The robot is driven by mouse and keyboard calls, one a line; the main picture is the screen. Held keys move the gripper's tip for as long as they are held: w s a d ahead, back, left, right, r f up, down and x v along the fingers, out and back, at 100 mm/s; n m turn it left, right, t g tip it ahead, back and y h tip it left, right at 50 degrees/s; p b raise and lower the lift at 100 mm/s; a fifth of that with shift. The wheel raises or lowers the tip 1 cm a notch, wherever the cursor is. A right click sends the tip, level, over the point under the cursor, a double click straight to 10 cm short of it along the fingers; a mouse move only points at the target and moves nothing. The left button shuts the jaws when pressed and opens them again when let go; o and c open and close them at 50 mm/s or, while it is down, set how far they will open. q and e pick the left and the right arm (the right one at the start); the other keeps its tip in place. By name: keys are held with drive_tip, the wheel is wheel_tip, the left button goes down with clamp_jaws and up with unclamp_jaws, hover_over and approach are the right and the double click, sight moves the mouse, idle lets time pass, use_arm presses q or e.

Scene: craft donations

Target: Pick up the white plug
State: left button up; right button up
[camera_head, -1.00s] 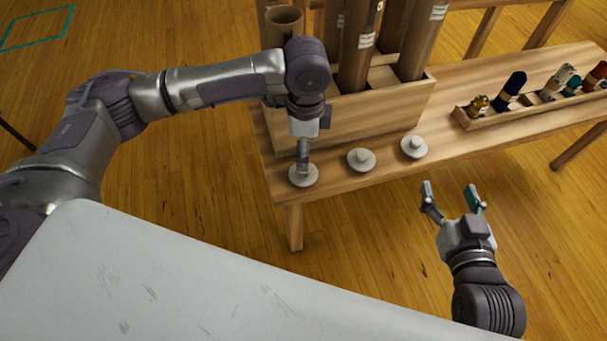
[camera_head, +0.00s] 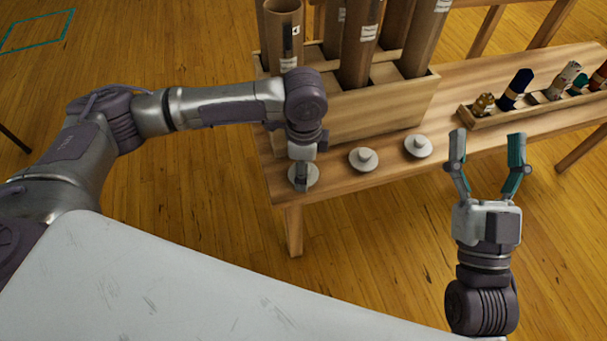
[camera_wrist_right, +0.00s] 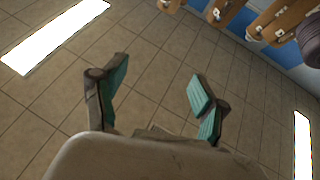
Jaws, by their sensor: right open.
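Three round white plugs with raised knobs sit in a row along the front of the wooden bench. The left white plug (camera_head: 313,177) is partly hidden under my left gripper (camera_head: 301,187), whose fingers point down at its knob; whether they touch it or are closed is not clear. The middle white plug (camera_head: 363,160) and the right white plug (camera_head: 418,147) stand free. My right gripper (camera_head: 487,134) is open and empty, at the right of the plugs. Its spread fingers also show in the right wrist view (camera_wrist_right: 160,85), with nothing between them.
A wooden box (camera_head: 375,115) holding several brown cardboard tubes (camera_head: 362,40) stands behind the plugs. A low tray (camera_head: 470,119) with yarn-like rolls lies on the bench's right (camera_head: 450,95). A white surface (camera_head: 170,280) fills the lower left.

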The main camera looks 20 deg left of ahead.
use_arm(q)
drive_tip(key=shift+f, duration=0.45)
drive_tip(key=c, duration=0.5)
drive_tip(key=shift+r, duration=0.1)
